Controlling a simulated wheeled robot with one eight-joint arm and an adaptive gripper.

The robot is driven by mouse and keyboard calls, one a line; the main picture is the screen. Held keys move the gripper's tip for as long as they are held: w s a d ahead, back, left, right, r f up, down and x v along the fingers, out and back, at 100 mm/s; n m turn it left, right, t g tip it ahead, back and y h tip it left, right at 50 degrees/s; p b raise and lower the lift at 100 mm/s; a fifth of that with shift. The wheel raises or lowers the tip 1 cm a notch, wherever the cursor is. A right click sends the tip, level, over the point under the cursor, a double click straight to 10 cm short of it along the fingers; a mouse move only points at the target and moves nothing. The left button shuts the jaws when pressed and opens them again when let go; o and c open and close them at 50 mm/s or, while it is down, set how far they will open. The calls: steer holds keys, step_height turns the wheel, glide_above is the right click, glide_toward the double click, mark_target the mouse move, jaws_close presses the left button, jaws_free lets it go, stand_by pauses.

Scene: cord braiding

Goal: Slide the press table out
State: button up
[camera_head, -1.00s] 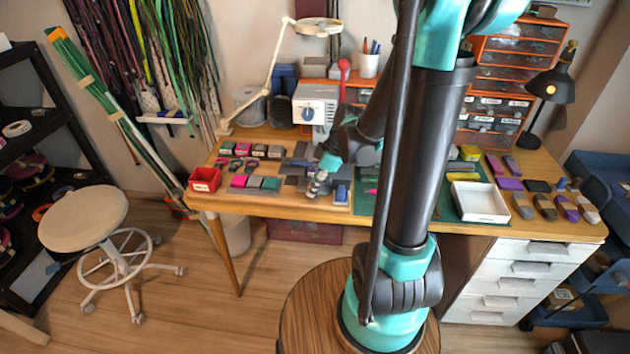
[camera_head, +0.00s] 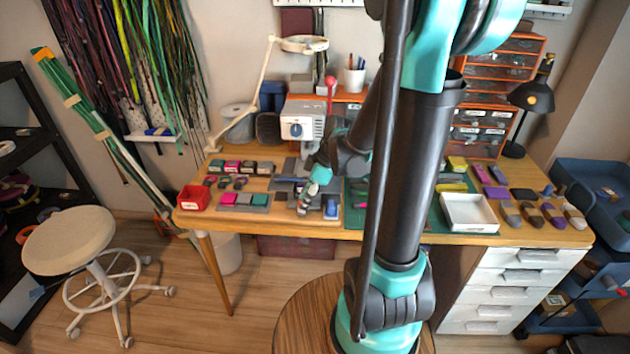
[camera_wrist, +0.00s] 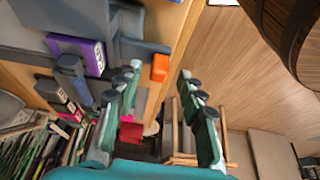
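The grey press (camera_head: 303,120) with a blue dial and a red-knobbed lever stands at the back of the desk. Grey metal parts lie at its foot, partly behind my arm; I cannot tell for sure which is the press table. My gripper (camera_head: 308,198) has teal fingers and hangs low over the desk's front part, in front of the press and apart from its body. In the wrist view my gripper (camera_wrist: 158,72) is open, with a wide gap. An orange piece (camera_wrist: 160,68) shows in line with the gap; nothing is clearly held.
A red bin (camera_head: 193,198) sits at the desk's left end, beside small coloured blocks. A blue item (camera_head: 331,207) is right of my gripper. A white tray (camera_head: 469,212) stands on the green mat. A stool (camera_head: 70,240) is left. A purple box (camera_wrist: 82,52) shows in the wrist view.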

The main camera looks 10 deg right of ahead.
steer(key=v, duration=1)
steer(key=shift+r, duration=0.4)
steer(key=shift+d, duration=0.15)
steer(key=shift+s+f, duration=0.1)
steer(key=s+d+f+m+t+h, duration=0.3)
steer(key=s+f+m, duration=0.5)
steer(key=m, duration=0.6)
steer(key=shift+s+d+f+m+h, duration=0.3)
steer(key=shift+d+f+h, duration=0.4)
steer(key=shift+f, duration=0.25)
